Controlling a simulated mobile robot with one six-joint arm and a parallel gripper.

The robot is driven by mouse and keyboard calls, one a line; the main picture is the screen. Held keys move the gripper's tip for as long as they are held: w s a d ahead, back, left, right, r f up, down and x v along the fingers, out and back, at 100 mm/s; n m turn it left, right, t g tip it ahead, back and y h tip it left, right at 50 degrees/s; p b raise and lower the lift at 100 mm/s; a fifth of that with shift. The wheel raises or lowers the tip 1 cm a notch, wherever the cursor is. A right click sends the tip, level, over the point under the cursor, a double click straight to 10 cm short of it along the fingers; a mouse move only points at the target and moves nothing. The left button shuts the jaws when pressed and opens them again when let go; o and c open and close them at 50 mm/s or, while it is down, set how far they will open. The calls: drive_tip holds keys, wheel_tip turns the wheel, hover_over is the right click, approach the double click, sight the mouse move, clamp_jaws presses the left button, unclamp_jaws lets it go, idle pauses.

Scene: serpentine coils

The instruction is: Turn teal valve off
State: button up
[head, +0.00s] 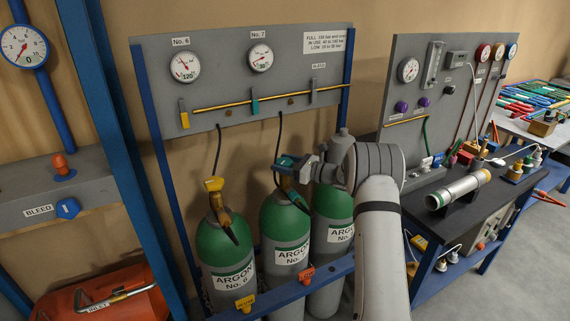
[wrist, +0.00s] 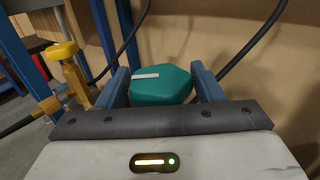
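The teal valve knob (wrist: 162,86) is a faceted knob with a white mark lying roughly across it in the wrist view. It tops the middle green and grey gas cylinder (head: 285,223), labelled ARGON, in the head view. My gripper (head: 296,166) reaches it from the right. In the wrist view the blue fingers of my gripper (wrist: 161,84) stand on both sides of the knob, with no clear gap, so it looks shut on it. The knob's lower part and stem are hidden behind my gripper.
The left cylinder (head: 224,248) has a yellow valve knob (head: 214,184). A third cylinder (head: 332,205) stands close on the right, partly behind my arm. A blue rail (head: 330,269) runs in front. Gauges No. 6 (head: 185,66) and No. 7 (head: 260,58) hang on the panel above; black hoses run down.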

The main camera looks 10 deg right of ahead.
drive_tip(key=c, duration=0.7)
drive_tip(key=shift+o, duration=0.2)
drive_tip(key=shift+f+b, duration=0.1)
drive_tip(key=shift+b, duration=0.35)
drive_tip(key=m+t+h+b, duration=0.1)
drive_tip(key=b, duration=0.1)
drive_tip(key=m+t+h+b, duration=0.2)
drive_tip(key=t+h+b, duration=0.1)
drive_tip(key=shift+s+f+m+b, duration=0.1)
drive_tip(key=shift+f+m+b, duration=0.2)
drive_tip(key=shift+b, duration=0.05)
drive_tip(key=m+t+h+b, duration=0.2)
drive_tip(key=h+b, duration=0.1)
drive_tip(key=b, duration=0.3)
drive_tip(key=shift+m+h, duration=0.4)
drive_tip(key=shift+r+m+t+h+b, duration=0.15)
drive_tip(key=shift+m+t+h+b, duration=0.2)
drive_tip(key=shift+b, duration=0.55)
drive_tip(key=shift+r+m+h+b, duration=0.15)
drive_tip(key=shift+m+h+b, duration=0.1)
drive_tip(key=shift+h+b, duration=0.25)
drive_tip(key=o, duration=1)
drive_tip(key=shift+r, duration=0.1)
